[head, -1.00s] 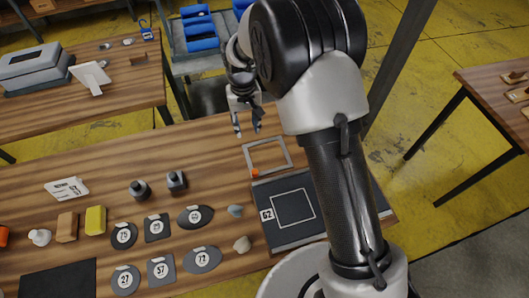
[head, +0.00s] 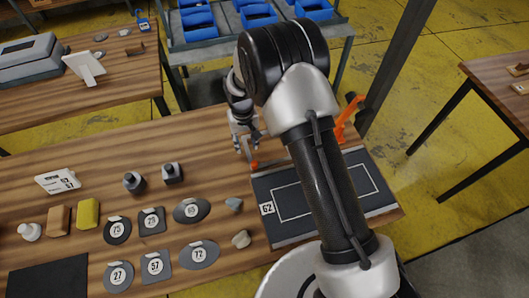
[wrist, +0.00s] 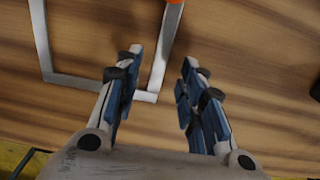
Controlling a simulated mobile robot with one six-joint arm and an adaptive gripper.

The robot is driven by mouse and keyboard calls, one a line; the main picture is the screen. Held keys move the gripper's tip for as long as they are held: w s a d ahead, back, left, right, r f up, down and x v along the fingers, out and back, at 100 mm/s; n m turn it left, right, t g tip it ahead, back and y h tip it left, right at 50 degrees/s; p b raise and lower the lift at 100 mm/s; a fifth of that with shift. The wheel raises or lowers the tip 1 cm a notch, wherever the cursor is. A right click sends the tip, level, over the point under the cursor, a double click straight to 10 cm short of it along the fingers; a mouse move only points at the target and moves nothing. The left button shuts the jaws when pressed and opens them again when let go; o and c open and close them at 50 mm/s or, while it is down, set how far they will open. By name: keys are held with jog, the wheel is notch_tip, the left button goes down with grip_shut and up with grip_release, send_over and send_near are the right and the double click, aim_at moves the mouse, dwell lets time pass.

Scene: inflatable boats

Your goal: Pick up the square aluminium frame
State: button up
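The square aluminium frame (wrist: 90,86) shows in the wrist view as thin silver bars lying on the wooden table, its top cut off by the picture edge. An orange piece (wrist: 159,42) sits at its right bar. My gripper (wrist: 162,58) is open, with one finger on each side of that right bar and its near corner. I cannot tell whether the fingers touch it. In the head view my gripper (head: 246,150) points down beside the orange piece (head: 254,163), and my arm hides most or all of the frame.
A dark mat (head: 284,232) with a white outline and label 62 lies nearer on the table. Several numbered dark plates, such as the oval one (head: 192,211), lie left of it. An orange tool (head: 347,119) stands behind my arm. Blue bins (head: 258,15) stand beyond.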

jog(key=shift+f, duration=0.6)
jog(key=shift+f, duration=0.15)
jog(key=shift+c, duration=0.2)
grip_shut()
